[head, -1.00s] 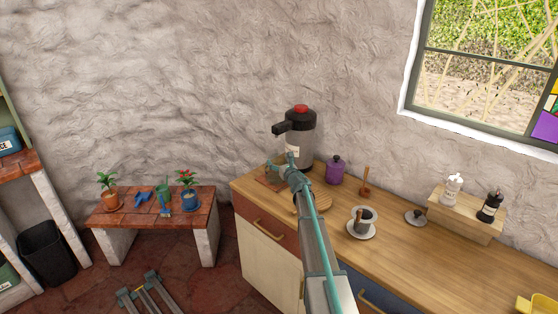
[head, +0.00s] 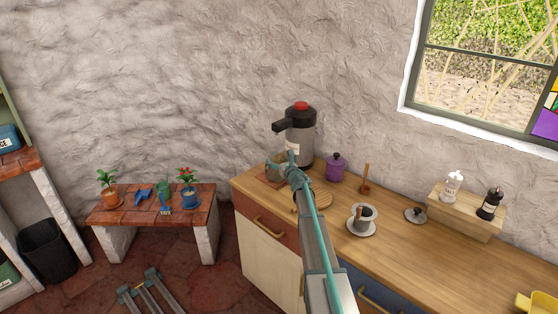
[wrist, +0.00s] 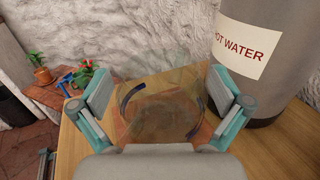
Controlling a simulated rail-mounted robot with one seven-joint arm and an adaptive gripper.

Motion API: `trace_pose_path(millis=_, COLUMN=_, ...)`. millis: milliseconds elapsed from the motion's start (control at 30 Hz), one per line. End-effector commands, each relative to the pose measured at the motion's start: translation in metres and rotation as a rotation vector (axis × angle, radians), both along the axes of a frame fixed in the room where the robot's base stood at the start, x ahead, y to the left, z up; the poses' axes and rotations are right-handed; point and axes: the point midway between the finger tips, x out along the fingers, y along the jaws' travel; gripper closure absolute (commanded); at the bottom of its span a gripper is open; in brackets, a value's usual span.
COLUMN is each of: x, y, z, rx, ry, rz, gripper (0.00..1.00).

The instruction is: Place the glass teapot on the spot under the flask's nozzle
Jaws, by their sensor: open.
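The flask (head: 301,136) is a grey cylinder with a dark top, a red button and a nozzle (head: 280,127) pointing left. In the wrist view its body (wrist: 265,50) carries a "HOT WATER" label. The glass teapot (wrist: 160,112) is transparent and stands upright on the counter between the fingers of my gripper (wrist: 162,103). My gripper is open, with a finger on each side of the teapot and small gaps visible. In the head view the teapot (head: 276,166) is under the nozzle, over a reddish-brown square spot (head: 269,182), partly hidden by my wrist.
A low tiled bench with potted plants (head: 107,190) is to the left. The counter's left edge is near the teapot.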

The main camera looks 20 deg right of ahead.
Motion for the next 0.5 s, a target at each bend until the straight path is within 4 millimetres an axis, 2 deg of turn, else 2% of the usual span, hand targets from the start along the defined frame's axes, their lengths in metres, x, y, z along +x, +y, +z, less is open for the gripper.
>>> trace_pose_path(millis=67, x=-0.004, y=0.000, z=0.002, rx=0.000, ry=0.000, rz=0.000, gripper=0.00)
trace_pose_path(millis=167, x=-0.020, y=0.001, z=-0.001, rx=-0.001, ry=0.000, rz=0.000, gripper=0.00)
trace_pose_path(millis=500, x=-0.087, y=0.002, z=-0.001, rx=-0.001, ry=-0.001, rz=-0.001, gripper=0.00)
